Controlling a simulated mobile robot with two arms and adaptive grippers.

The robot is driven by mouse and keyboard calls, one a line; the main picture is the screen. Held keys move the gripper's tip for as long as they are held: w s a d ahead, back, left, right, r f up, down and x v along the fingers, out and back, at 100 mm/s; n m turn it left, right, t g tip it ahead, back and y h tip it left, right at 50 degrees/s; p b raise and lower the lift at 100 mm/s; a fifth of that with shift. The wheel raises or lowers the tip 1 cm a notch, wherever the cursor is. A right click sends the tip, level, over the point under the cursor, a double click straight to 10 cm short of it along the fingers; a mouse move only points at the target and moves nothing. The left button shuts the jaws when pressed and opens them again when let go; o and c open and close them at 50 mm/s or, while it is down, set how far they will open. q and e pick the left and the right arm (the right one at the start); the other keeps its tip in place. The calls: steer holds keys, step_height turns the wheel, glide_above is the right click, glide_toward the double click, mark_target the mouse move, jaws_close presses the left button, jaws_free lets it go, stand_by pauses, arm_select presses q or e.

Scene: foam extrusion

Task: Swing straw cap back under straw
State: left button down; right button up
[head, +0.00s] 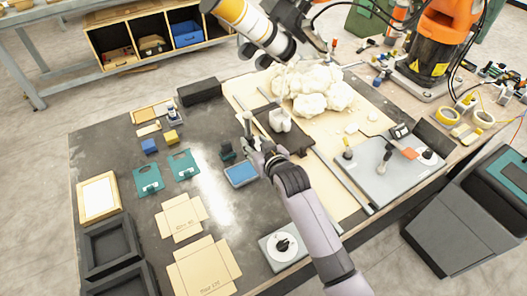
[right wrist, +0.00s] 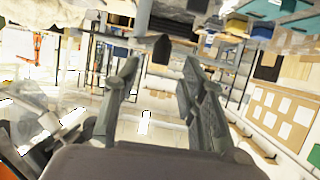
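My right gripper (head: 262,147) reaches in from the lower right in the head view and is over the middle of the bench, beside a dark mat (head: 294,139). In the right wrist view its two fingers (right wrist: 157,75) stand wide apart, with nothing between their tips. A large white and yellow cylinder with black ends (head: 243,16) hangs over the bench's far side, above a lumpy pile of cream foam (head: 315,88). I cannot make out the straw or its cap for certain in either view. My left gripper is not in view.
A blue tray (head: 241,174) and teal pieces (head: 148,179) lie left of my right arm. A grey plate with knobs (head: 395,172) is on its right. An orange machine (head: 440,40) stands at the back right. Black trays (head: 106,244) and flat cartons (head: 203,268) are front left.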

steer(key=v, duration=0.7)
steer(key=shift+c, duration=0.4)
